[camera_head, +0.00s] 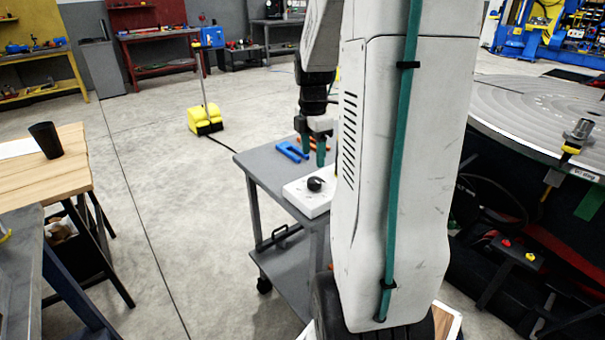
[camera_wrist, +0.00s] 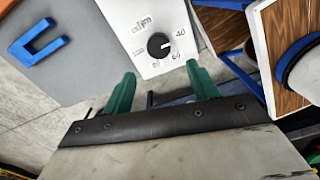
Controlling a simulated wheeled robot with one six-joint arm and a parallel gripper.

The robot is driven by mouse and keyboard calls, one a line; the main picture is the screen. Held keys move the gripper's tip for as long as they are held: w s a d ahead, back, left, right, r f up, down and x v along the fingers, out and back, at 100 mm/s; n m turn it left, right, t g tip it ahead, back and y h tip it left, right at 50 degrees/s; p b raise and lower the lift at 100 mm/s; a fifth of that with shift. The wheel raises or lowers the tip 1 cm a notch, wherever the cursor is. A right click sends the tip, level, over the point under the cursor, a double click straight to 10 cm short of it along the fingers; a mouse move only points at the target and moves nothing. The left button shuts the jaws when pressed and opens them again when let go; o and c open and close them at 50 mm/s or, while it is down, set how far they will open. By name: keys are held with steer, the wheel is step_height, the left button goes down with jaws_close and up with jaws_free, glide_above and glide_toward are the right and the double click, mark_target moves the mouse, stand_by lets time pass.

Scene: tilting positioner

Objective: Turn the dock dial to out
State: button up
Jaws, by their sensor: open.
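The dial is a round black knob (camera_wrist: 159,45) on a white box (camera_wrist: 142,16), with printed marks around it. A white line on the knob points to the right in the wrist view. Some marks look like numbers; I cannot clearly read "out". In the head view the knob (camera_head: 314,184) sits on the white box (camera_head: 303,200) at the cart's front corner. My gripper (camera_head: 313,157) has green fingers, is open and empty, and is above and a little behind the knob there. In the wrist view my gripper (camera_wrist: 162,70) has its fingertips apart, just below the knob in the picture.
The box stands on a grey cart (camera_head: 262,165). A blue U-shaped piece (camera_wrist: 38,42) lies on the cart; it also shows in the head view (camera_head: 291,151). A large round slotted table (camera_head: 545,105) stands at right. A wooden table (camera_head: 60,175) is at left, with open floor between.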

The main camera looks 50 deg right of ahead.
mark_target(314, 180)
steer(key=shift+s+d+f, duration=0.1)
steer(key=shift+d+f, duration=0.15)
steer(key=shift+f, duration=0.1)
step_height(314, 180, down, 7)
steer(key=shift+s+f, duration=0.1)
steer(key=shift+f, duration=0.1)
steer(key=c, duration=1)
